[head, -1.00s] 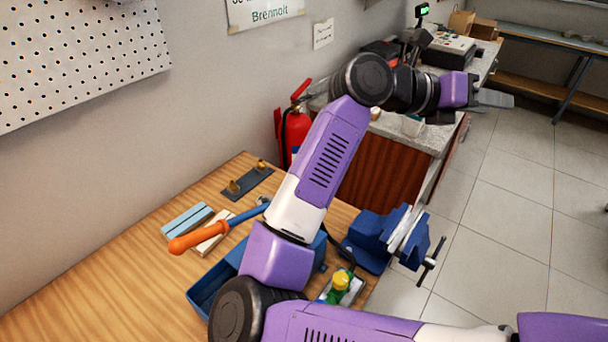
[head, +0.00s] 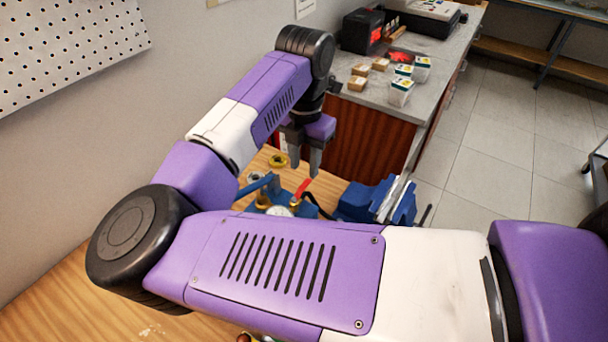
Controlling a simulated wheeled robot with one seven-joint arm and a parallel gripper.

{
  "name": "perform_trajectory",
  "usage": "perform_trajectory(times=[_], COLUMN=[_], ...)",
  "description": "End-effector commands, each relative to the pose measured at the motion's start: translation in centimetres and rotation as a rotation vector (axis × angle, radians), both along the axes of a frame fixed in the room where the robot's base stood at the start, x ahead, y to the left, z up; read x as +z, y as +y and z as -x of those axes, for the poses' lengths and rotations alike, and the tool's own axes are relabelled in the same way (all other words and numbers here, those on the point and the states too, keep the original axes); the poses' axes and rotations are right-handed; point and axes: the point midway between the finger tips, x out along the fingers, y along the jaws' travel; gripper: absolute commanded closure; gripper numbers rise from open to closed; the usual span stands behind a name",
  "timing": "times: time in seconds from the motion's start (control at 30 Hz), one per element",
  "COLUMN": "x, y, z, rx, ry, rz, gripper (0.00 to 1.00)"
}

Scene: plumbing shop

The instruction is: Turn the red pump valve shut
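The red valve lever (head: 303,187) shows in the head view as a small red handle on a brass fitting at the blue pump (head: 262,201). It slants up to the right. My gripper (head: 304,171) points down just above the red lever, its two fingers apart with nothing seen between them. Whether a finger touches the lever I cannot tell. My arm hides the lower part of the pump. A pale round gauge (head: 279,211) shows partly beside the valve.
A blue vise (head: 378,201) stands right of the pump at the bench edge. A grey counter (head: 375,92) with small boxes and a black case (head: 362,31) is beyond. The wooden bench (head: 50,300) is bare at the lower left.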

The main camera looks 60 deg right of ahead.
Motion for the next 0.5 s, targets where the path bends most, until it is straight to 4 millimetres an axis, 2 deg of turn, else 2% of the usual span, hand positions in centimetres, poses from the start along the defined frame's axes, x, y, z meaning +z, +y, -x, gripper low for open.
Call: perform_trajectory(times=[0.3, 0.5], x=[-4.2, -5.1], y=[0.0, -0.1], z=[0.1, 0.1], rx=[0.001, -0.001], ry=[0.004, 0.001], rz=[0.001, 0.003], gripper=[0.65, 0.65])
